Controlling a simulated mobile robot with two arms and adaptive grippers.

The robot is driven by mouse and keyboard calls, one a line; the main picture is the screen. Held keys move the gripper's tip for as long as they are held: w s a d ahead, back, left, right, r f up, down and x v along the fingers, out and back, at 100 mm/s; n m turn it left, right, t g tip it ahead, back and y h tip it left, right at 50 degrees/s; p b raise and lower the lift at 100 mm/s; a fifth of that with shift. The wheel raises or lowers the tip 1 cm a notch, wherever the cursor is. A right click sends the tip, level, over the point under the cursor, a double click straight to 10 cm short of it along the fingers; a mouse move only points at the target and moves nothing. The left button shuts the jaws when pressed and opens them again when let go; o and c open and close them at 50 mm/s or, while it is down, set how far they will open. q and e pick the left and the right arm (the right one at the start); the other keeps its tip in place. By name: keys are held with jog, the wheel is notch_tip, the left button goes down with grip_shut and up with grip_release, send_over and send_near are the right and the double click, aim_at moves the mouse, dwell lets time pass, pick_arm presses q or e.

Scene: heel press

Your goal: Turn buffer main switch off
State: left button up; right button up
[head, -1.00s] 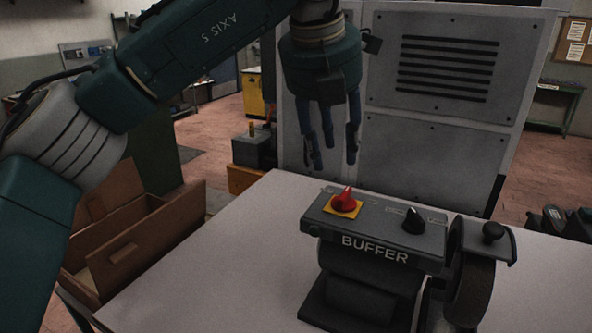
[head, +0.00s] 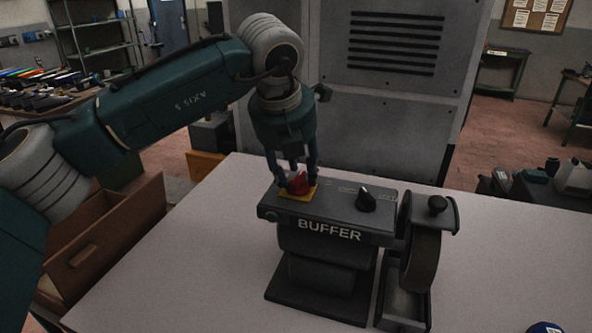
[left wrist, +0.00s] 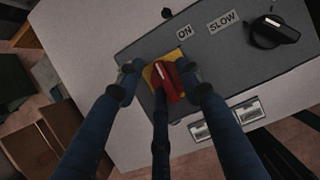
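The red main switch knob (head: 298,185) sits on a yellow plate (head: 290,195) at the left of the buffer's (head: 330,231) grey top panel. The red knob also shows in the left wrist view (left wrist: 170,82), with a white pointer line on it. An "ON" label (left wrist: 184,31) is on the panel nearby. My left gripper (head: 297,177) points down over the knob, its fingers around it. In the left wrist view my left gripper (left wrist: 160,78) is open, with a gap between the left finger and the knob. Whether the other fingers touch it I cannot tell. My right gripper is out of view.
A black knob (head: 366,199) by a "SLOW" label (left wrist: 222,21) is right of the red one. The buffing wheel (head: 424,256) is at the machine's right. A grey cabinet (head: 395,140) stands behind the white table (head: 500,270). An open wooden drawer box (head: 100,245) is at left.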

pick_arm(q)
jog(key=shift+s+r, duration=0.1)
jog(key=shift+r, duration=0.05)
jog(key=shift+c, duration=1.1)
jog(key=shift+s+a+r, duration=0.1)
jog(key=shift+s, duration=0.15)
jog(key=c, duration=0.4)
grip_shut()
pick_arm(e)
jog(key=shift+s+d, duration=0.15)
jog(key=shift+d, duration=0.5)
